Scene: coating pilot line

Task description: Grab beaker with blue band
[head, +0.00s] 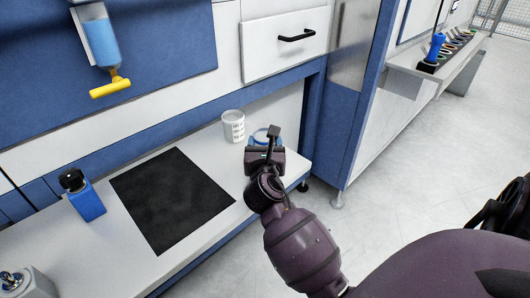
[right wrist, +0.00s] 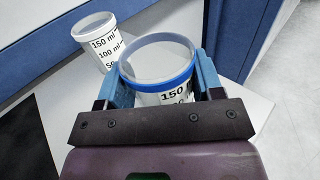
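The beaker with the blue band (right wrist: 158,88) stands upright on the white counter, between the two blue fingers of my right gripper (right wrist: 162,85) in the right wrist view. One finger lies close along each side of it; I cannot tell whether both press on it. In the head view the same beaker (head: 260,136) shows partly behind my right gripper (head: 270,141), near the counter's right end. A second beaker, plain white with black volume marks (head: 233,127), stands just left of it; it also shows in the right wrist view (right wrist: 98,42). My left gripper is not in view.
A black mat (head: 172,200) lies on the counter (head: 128,243), with a blue bottle (head: 86,200) to its left. A drawer (head: 284,42) and a dispenser with a yellow lever (head: 110,88) are above. A bench with colored items (head: 445,52) stands at far right.

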